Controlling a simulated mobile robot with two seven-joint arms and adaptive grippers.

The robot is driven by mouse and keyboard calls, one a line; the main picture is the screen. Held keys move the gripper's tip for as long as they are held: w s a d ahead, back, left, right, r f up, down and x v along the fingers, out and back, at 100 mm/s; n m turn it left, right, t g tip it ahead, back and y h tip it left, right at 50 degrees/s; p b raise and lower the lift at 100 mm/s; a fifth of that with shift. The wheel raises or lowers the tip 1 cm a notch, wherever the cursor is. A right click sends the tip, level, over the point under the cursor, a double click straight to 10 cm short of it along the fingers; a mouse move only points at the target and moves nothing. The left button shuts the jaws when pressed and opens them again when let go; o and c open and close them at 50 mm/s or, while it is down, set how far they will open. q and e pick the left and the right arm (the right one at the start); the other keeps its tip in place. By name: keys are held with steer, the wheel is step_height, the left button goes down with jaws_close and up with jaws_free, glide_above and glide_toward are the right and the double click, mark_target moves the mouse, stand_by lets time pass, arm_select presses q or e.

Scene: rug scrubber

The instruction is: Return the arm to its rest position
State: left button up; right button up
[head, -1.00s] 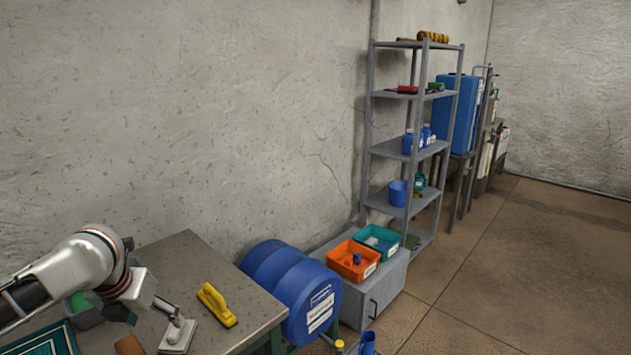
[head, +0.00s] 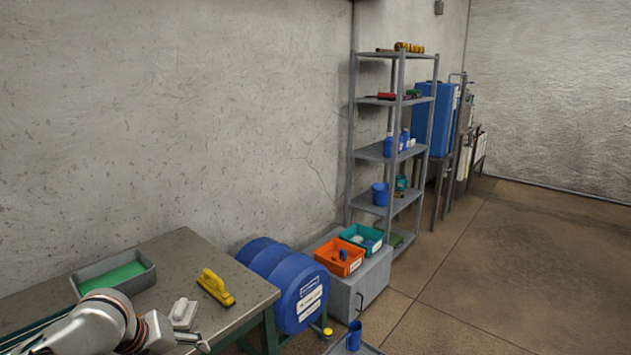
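My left arm comes in at the bottom left, low over the table (head: 235,312). Its gripper (head: 190,341) is seen from behind near the table's front part. The fingers are small and partly hidden, so I cannot tell whether they are open or shut. A white hand tool (head: 184,313) lies on the table just beyond the gripper; I cannot tell whether they touch. A yellow brush (head: 214,287) lies farther right, apart from the gripper. My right gripper is not in view.
A grey tray with green contents (head: 113,275) stands at the back of the table. A blue drum (head: 290,285) is right of the table. A grey cabinet (head: 362,284) bears an orange bin (head: 339,257) and a teal bin (head: 362,238). A blue cup (head: 354,336) shows at the bottom edge.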

arm_select(q)
steer(key=s+d+f+n+t+h, duration=0.1)
steer(key=s+d+f+n+t, duration=0.15)
steer(key=d+f+n, duration=0.35)
steer(key=s+d+f+n+t+h, duration=0.15)
steer(key=s+d+f+n, duration=0.25)
steer(key=f+n, duration=0.4)
steer(key=s+a+f+n+y, duration=0.1)
steer(key=s+f+n, duration=0.3)
steer(key=s+n, duration=0.2)
steer(key=s+a+f+n+t+y, duration=0.1)
steer(key=s+a+f+n, duration=0.1)
steer(key=s+f+n, duration=0.3)
steer(key=s+n, duration=0.1)
steer(key=s, duration=0.3)
steer(key=shift+s, duration=0.2)
steer(key=shift+a+y, duration=0.1)
steer(key=shift+y, duration=0.15)
